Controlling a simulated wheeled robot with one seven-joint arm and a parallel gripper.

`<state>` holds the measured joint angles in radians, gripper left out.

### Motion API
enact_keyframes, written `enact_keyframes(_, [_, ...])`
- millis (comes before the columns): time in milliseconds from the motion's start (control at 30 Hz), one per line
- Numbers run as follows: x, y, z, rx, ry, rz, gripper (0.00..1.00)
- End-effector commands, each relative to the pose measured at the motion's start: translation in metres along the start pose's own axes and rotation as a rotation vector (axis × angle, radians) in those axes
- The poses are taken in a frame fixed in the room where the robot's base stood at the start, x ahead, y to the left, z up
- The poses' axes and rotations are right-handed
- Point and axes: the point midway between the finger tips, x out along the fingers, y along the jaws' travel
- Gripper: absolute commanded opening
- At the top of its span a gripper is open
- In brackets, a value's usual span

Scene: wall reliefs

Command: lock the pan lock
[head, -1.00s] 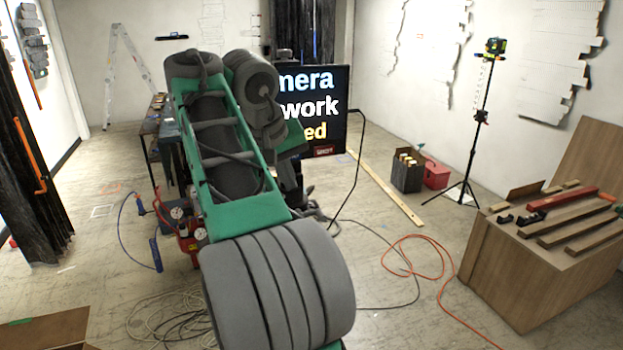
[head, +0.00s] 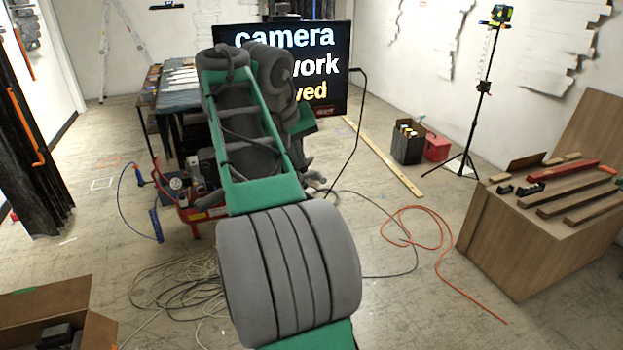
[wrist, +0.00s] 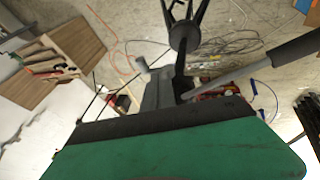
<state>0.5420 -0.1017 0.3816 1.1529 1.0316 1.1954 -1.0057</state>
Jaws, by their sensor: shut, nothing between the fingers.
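A black tripod (wrist: 184,36) stands below in the wrist view, its legs spreading toward the top edge. A light grey rod with a dark grip (wrist: 295,48), like a pan handle, runs from its head to the right. The pan lock cannot be made out for certain among the grey parts in the middle. My gripper (wrist: 158,92) is shut and empty, close by the tripod head; whether it touches cannot be told. My green and grey arm hides most of this area in the head view.
A wooden bench (head: 500,250) with bars and clamps is at right. A red compressor (head: 195,205) and loose cables (head: 175,285) lie left of my arm. A large screen (head: 325,85) stands behind. An orange hose (head: 440,260) crosses otherwise open floor.

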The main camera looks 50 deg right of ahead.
Motion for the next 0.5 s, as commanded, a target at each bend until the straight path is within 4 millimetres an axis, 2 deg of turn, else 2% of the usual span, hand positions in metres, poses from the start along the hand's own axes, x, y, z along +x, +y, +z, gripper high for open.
enact_keyframes(33, [0.018,-0.002,0.003,0.002,-0.001,0.001,0.0])
enact_keyframes(200, [0.041,0.014,0.006,0.005,0.001,0.001,0.0])
enact_keyframes(333, [0.049,0.021,0.008,0.002,0.001,0.0,0.0])
enact_keyframes(500, [0.051,0.024,0.008,0.001,0.001,0.0,0.0])
